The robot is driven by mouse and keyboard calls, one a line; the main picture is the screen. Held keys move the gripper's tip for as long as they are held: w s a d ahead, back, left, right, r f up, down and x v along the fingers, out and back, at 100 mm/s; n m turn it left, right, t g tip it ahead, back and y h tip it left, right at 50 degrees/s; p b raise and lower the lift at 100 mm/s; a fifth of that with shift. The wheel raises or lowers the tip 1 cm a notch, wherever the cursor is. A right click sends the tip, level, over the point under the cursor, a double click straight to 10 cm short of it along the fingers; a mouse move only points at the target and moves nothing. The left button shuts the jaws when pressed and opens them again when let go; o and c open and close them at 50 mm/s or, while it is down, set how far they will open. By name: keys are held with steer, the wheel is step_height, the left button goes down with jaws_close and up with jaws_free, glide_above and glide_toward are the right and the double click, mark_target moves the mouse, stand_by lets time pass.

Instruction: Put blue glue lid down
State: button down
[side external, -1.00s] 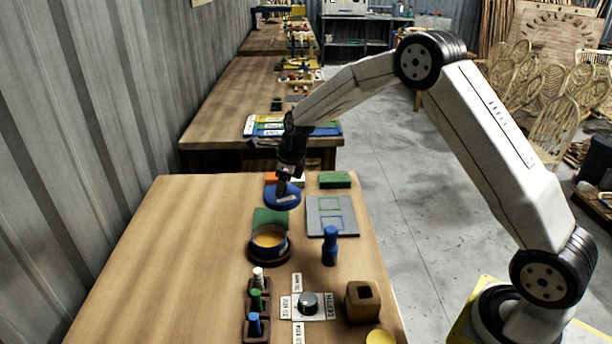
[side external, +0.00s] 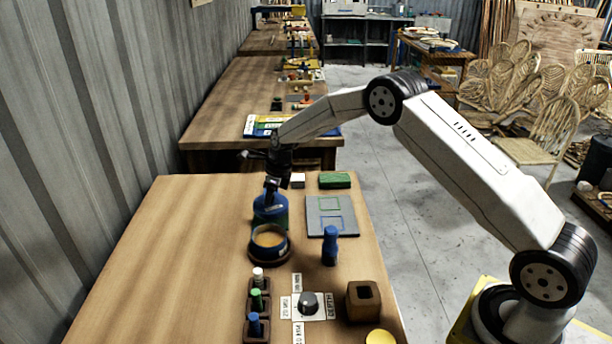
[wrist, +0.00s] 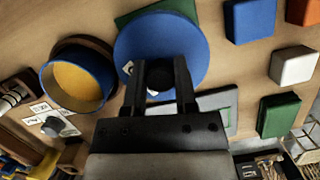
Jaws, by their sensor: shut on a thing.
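The blue glue lid (side external: 265,210) is a round disc, held in my gripper (side external: 271,188). In the wrist view the lid (wrist: 185,35) lies under my fingers (wrist: 160,80), which are shut on its dark knob. The lid is over the green square mat (wrist: 150,10), which is mostly hidden by it. I cannot tell whether the lid touches the mat. The blue glue pot (side external: 268,251) stands uncovered with amber glue inside, just in front of the lid in the side view. The pot also shows at the left of the wrist view (wrist: 105,72).
A grey board with outlined squares (side external: 318,227) and a blue bottle-shaped piece (side external: 330,246) stand to the right. A green block (side external: 334,180) and a white block (side external: 298,180) lie behind. Dial labels and small holders fill the front. The table's left side is bare.

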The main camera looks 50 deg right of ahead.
mark_target(281, 203)
steer(key=shift+w+f, duration=0.15)
steer(key=shift+f, duration=1.65)
steer(key=shift+f, duration=0.15)
steer(key=shift+c, duration=2)
jaws_free()
steer(key=shift+r, duration=0.2)
steer(key=v, duration=1.2)
